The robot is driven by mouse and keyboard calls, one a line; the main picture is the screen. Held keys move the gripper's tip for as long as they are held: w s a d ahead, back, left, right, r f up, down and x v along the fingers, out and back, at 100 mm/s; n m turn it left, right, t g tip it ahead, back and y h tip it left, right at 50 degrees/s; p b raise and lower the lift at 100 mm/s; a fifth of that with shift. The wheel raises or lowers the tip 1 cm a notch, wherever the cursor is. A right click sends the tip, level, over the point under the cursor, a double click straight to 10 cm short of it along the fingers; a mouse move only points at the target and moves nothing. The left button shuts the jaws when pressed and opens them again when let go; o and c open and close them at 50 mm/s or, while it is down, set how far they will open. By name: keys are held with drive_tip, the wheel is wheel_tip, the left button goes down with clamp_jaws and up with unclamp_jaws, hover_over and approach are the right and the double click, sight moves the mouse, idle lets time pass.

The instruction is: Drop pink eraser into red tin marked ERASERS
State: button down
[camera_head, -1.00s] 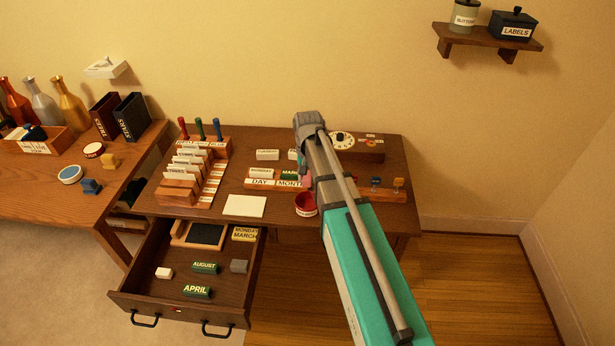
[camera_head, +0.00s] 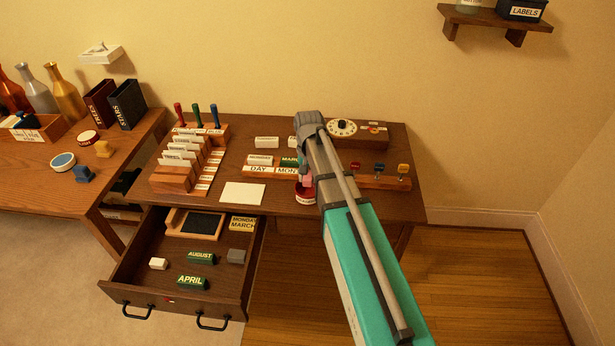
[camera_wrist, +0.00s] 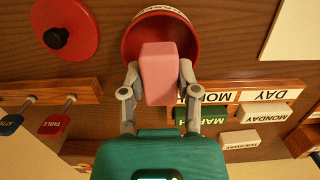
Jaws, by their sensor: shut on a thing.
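My gripper (camera_wrist: 160,82) is shut on the pink eraser (camera_wrist: 160,72), with one finger on each side of it. In the wrist view the eraser is at the mouth of the red tin (camera_wrist: 131,35) and covers part of its opening. I cannot tell how far below the rim the eraser reaches. The white label on the tin's rim is only partly visible. In the head view the red tin (camera_head: 305,197) stands at the desk's front, and the pink eraser (camera_head: 306,181) shows just above it, partly hidden by my arm.
A red lid (camera_wrist: 66,28) with a black knob lies near the tin. The DAY and MONTH block holder (camera_head: 271,170) stands left of the tin, and a rack with hanging tags (camera_head: 378,181) is to the right. The open drawer (camera_head: 183,265) juts out at the front left.

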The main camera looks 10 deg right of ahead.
drive_tip(key=shift+f+b, duration=1.35)
drive_tip(key=shift+f, duration=0.3)
drive_tip(key=shift+c, duration=1.3)
unclamp_jaws()
drive_tip(key=shift+r, duration=0.1)
drive_tip(key=shift+r+p, duration=3.4)
drive_tip(key=shift+p, duration=0.1)
drive_tip(key=s+r+n+t+p, duration=0.1)
drive_tip(key=s+r+n+p, duration=0.2)
drive_tip(key=s, duration=1.3)
drive_tip(key=shift+d+r+n+p, duration=0.2)
drive_tip(key=shift+r+n+p, duration=0.1)
drive_tip(key=shift+r+p, duration=0.35)
